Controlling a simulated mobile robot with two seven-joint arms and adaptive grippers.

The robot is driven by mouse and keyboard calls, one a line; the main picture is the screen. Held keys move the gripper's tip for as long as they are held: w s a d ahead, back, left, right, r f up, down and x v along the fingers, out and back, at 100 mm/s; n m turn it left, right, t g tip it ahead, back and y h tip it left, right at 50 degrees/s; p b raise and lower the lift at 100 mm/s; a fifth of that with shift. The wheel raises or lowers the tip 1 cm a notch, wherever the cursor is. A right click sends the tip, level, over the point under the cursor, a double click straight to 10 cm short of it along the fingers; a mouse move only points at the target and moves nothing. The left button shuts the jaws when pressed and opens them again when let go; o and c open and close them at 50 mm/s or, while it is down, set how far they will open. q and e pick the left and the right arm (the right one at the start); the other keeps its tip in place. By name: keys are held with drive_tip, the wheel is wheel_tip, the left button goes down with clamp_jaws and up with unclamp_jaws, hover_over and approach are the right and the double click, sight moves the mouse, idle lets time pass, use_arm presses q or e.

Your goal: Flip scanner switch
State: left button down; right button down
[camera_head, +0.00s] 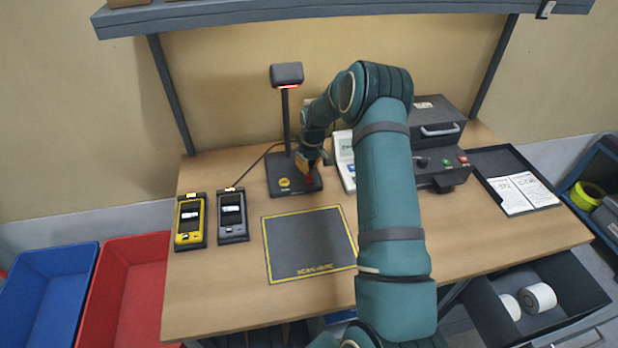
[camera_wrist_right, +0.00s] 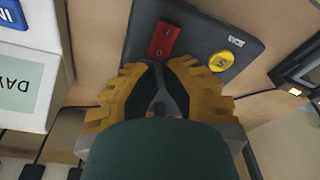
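The scanner is a black stand with a head (camera_head: 287,75) glowing red underneath and a flat dark base (camera_head: 280,182) on the table. The red switch (camera_wrist_right: 164,40) sits on the base beside a round yellow button (camera_wrist_right: 221,61). My right gripper (camera_wrist_right: 159,68) has yellow fingers with dark pads, its tips together with nothing seen between them. The tips point at the base just short of the red switch; I cannot tell if they touch it. In the head view my right gripper (camera_head: 309,174) partly covers that side of the base. My left gripper is not in view.
Yellow (camera_head: 190,222) and grey (camera_head: 232,216) handheld devices lie left of a yellow-bordered mat (camera_head: 300,250). A white box (camera_head: 344,150) and a black machine (camera_head: 440,130) stand right of the scanner, with a black tray (camera_head: 545,195) beyond. A shelf (camera_head: 220,14) runs overhead.

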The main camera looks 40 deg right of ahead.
sight(308, 175)
drive_tip(key=shift+f+b, duration=1.3)
drive_tip(key=shift+f, duration=0.45)
idle(1.5)
drive_tip(key=shift+r, duration=0.15)
drive_tip(key=shift+r+p, duration=0.4)
drive_tip(key=shift+r, duration=0.2)
drive_tip(key=shift+r+p, duration=1.2)
drive_tip(key=shift+r, duration=1.55)
